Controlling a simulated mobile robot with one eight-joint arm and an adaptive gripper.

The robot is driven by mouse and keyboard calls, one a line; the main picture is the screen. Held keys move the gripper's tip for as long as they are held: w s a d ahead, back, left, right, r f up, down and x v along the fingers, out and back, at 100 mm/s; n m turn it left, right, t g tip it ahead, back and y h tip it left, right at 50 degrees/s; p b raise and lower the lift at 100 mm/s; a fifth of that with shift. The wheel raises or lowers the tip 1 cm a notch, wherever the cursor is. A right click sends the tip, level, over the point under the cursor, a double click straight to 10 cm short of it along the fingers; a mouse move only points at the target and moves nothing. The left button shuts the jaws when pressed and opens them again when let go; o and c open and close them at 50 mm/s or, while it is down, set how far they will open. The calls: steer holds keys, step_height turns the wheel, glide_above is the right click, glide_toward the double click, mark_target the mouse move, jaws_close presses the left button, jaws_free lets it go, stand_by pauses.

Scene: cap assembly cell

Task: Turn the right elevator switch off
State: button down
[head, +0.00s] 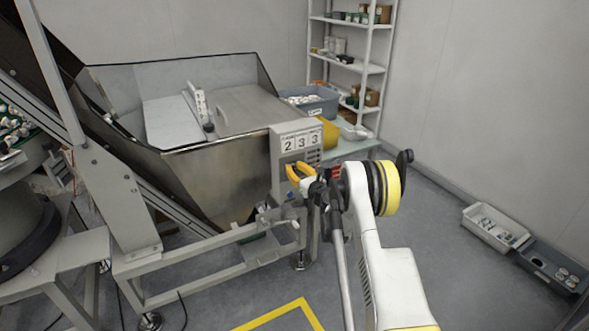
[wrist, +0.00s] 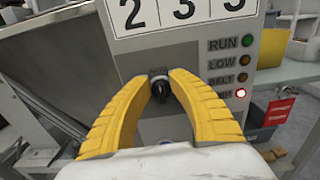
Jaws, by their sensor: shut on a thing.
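The elevator switch is a black rotary knob (wrist: 160,84) on the front of a grey control box (wrist: 125,62). The box also shows in the head view (head: 277,160), with the number 233 on it. My gripper (wrist: 160,80) has its two yellow fingers shut on the knob, one tip on each side. In the head view my gripper (head: 291,170) reaches the front of the box, and the knob is hidden there. Beside the knob are lamps marked RUN (wrist: 247,41), LOW and BELT. A bottom lamp (wrist: 240,93) glows whitish red; its label is partly covered by my finger.
A metal hopper (head: 215,180) with an inclined conveyor stands left of the box. A shelf rack (head: 372,70) and a table with a grey bin (head: 318,106) stand behind. Two part trays (head: 490,238) lie on the floor at right. The floor between is clear.

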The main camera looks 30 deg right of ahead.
steer(key=n, duration=0.4)
steer(key=shift+a+n, duration=0.2)
steer(key=shift+n, duration=0.1)
steer(key=shift+a+f+n, duration=0.15)
steer(key=shift+n, duration=1.85)
steer(key=c, duration=1.2)
jaws_free()
steer(key=shift+o, duration=0.2)
steer(key=s, duration=1.2)
steer(key=shift+d, duration=0.2)
